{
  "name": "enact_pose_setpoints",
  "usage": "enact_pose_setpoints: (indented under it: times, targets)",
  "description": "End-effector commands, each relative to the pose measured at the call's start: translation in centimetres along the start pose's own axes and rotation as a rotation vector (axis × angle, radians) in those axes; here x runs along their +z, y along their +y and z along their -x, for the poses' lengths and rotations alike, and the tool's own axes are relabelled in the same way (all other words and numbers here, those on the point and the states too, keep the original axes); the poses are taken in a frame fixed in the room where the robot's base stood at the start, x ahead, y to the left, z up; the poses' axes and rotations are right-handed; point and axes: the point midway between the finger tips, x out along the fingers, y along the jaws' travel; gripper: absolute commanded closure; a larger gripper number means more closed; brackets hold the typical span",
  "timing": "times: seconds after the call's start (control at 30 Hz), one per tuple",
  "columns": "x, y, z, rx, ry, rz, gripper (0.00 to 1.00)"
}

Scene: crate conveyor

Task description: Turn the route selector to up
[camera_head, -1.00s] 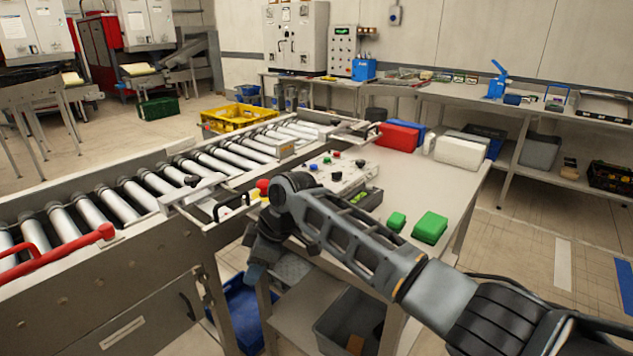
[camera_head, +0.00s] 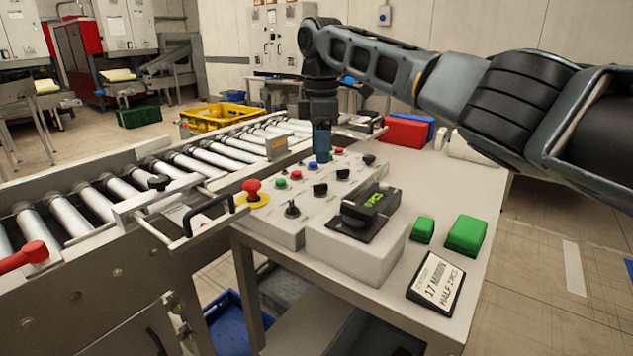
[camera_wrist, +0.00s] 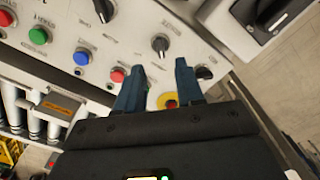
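The control panel (camera_head: 265,222) is a pale sloped box with several black rotary knobs and coloured buttons. Its labels are too small to read, so I cannot tell which knob is the route selector. Black knobs show in the head view at the front (camera_head: 292,209), middle (camera_head: 320,189) and farther back (camera_head: 343,173). In the wrist view, one black knob (camera_wrist: 160,43) lies just beyond my fingertips, another (camera_wrist: 104,9) upper left, and another (camera_wrist: 205,73) right of the fingers. My gripper (camera_wrist: 160,67) is open and empty, pointing down above the panel's far part (camera_head: 322,158).
A red mushroom button (camera_head: 252,187) stands at the panel's left. A black device (camera_head: 365,210) sits on a box to the right, with green blocks (camera_head: 466,235) and a sign (camera_head: 436,283) beside it. The roller conveyor (camera_head: 130,190) runs along the left.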

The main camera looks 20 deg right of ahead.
Motion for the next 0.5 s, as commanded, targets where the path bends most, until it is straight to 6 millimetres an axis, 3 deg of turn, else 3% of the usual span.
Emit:
enact_pose_setpoints:
  times: [0.3,0.5]
  targets:
    - [0.0,-0.1,-4.7,-0.001,0.0,0.0,0.63]
    - [0.0,-0.1,-6.7,-0.001,0.0,0.0,0.63]
